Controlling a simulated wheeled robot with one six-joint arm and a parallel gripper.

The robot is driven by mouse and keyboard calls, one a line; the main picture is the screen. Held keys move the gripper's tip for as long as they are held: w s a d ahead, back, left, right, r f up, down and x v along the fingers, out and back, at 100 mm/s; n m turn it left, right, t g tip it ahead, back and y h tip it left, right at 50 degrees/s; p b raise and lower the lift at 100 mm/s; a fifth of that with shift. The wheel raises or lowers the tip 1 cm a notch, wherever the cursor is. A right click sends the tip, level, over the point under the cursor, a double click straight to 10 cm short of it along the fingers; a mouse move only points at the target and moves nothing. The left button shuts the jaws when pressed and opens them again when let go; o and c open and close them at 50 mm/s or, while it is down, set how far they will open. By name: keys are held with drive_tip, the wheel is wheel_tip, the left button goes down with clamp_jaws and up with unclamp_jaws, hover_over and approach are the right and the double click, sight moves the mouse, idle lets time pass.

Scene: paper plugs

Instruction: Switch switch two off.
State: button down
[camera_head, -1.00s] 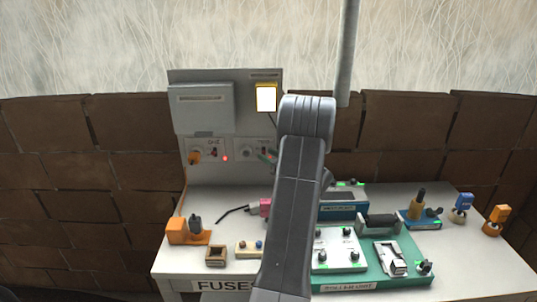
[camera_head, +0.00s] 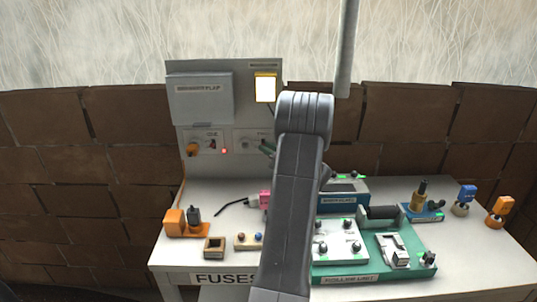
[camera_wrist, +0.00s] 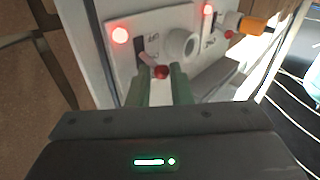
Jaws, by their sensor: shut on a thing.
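The upright grey panel (camera_head: 225,120) carries two switch units. Switch two, the right-hand unit in the head view, appears in the wrist view as a small lever with a red knob (camera_wrist: 160,72). A lit red lamp (camera_wrist: 121,35) is beside it, and an empty round socket (camera_wrist: 181,44) is on its other side. My gripper (camera_wrist: 161,82) has its green fingers closed around the red knob; in the head view its fingers (camera_head: 267,148) are at the panel, partly hidden by my arm. Switch one (camera_head: 212,143) has its own lit red lamp (camera_head: 224,151) and an orange plug (camera_head: 193,149).
A lit yellow-framed lamp (camera_head: 265,88) and a grey cover (camera_head: 201,98) are higher on the panel. The table holds an orange block (camera_head: 175,222), a pink piece (camera_head: 264,199), a green unit (camera_head: 412,268) and blue and orange plugs at the right. My arm hides the table's middle.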

drive_tip(key=f+n+y+b, duration=0.1)
drive_tip(key=b, duration=0.3)
drive_tip(key=shift+s+f+t, duration=0.1)
drive_tip(key=shift+t, duration=0.2)
drive_tip(key=shift+a+b, duration=0.1)
drive_tip(key=shift+b, duration=0.3)
drive_tip(key=c, duration=1.4)
unclamp_jaws()
drive_tip(key=shift+r+n, duration=0.2)
drive_tip(key=shift+n, duration=0.1)
drive_tip(key=shift+o, duration=0.2)
wheel_tip(320, 180, up, 10)
drive_tip(key=shift+o, duration=0.2)
